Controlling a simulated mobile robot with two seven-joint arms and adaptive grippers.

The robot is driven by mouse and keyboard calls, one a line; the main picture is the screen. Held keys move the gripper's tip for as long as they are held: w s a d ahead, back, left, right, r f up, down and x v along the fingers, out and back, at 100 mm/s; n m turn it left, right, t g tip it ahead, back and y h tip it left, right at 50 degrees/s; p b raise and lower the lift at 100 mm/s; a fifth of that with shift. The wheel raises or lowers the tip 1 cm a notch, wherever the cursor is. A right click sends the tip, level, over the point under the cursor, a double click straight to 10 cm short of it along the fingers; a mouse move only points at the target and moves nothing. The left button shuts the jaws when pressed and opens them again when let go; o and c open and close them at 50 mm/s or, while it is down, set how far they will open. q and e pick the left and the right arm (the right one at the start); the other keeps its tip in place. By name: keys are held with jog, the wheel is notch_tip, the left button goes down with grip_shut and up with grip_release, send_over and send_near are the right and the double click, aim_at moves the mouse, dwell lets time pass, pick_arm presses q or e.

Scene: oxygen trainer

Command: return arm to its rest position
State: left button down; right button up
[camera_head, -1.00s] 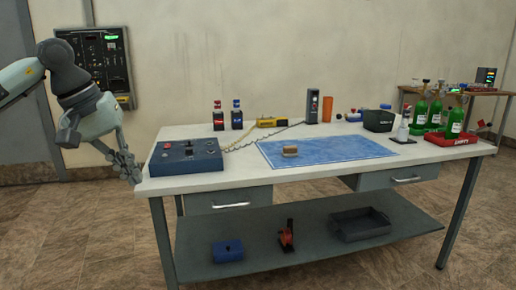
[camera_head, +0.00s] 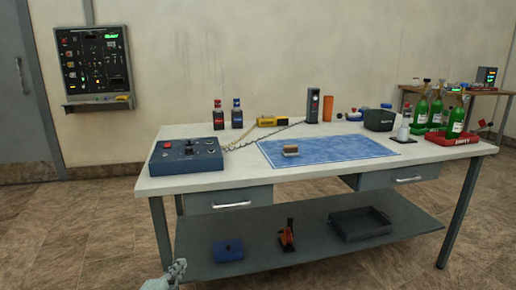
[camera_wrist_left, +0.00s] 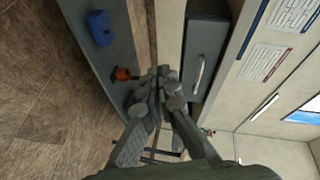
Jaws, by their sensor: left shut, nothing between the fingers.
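My left gripper (camera_head: 176,272) shows only at the bottom edge of the head view, low in front of the table's left leg. In the left wrist view my left gripper (camera_wrist_left: 158,88) has its fingertips together with nothing between them. It is in front of the table, apart from the drawer (camera_wrist_left: 205,60) and the lower shelf (camera_wrist_left: 110,50). Most of my left arm is out of the head view. My right gripper is in neither view.
The table (camera_head: 215,180) holds a blue control box (camera_head: 187,155), a blue mat (camera_head: 330,150), bottles and a red tray (camera_head: 450,139). Its lower shelf (camera_head: 300,243) carries a blue box (camera_head: 228,250) and a dark tray (camera_head: 360,224). The floor at left is clear.

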pick_arm(q)
jog(key=s+a+f+n+g+y, duration=0.1)
jog(key=s+a+f+n+g, duration=0.1)
jog(key=s+f+n, duration=0.3)
jog(key=s+a+f+g+y, duration=0.1)
jog(key=s+a+f+g, duration=0.15)
jog(key=f, duration=0.45)
jog(key=s+f+n+g, duration=0.3)
jog(key=s+f, duration=0.3)
jog(key=s, duration=0.3)
jog(key=s+a+f+n+g, duration=0.1)
jog(key=s+f+n+g, duration=0.1)
jog(key=s+f, duration=0.4)
jog(key=s+f+n+g, duration=0.3)
jog(key=s+f, duration=0.3)
jog(key=s, duration=0.7)
jog(key=shift+s+a+f+n+g+y, duration=0.3)
jog(key=shift+n+g+y, duration=0.1)
jog(key=shift+n, duration=0.4)
